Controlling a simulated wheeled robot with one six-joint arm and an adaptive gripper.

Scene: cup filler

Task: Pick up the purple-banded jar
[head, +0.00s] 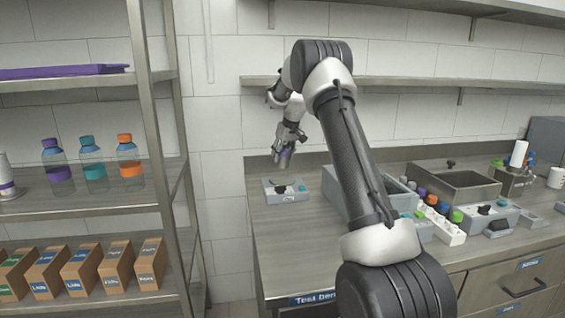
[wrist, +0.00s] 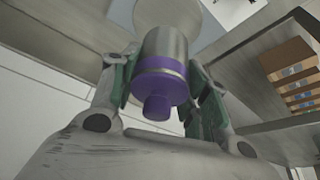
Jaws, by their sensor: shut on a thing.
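In the wrist view, a metal jar with a purple band and purple knob (wrist: 162,66) sits between the two green-padded fingers of my gripper (wrist: 163,82). The fingers are shut on its sides. In the head view, my gripper (head: 283,152) is raised over the left end of the counter, with a small purple part of the jar (head: 285,158) showing between the fingers. The rest of the jar is mostly hidden there.
A grey device (head: 285,197) stands on the counter below my gripper. A metal shelf rack (head: 160,130) at left holds purple, teal and orange bottles and several cartons (head: 80,270).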

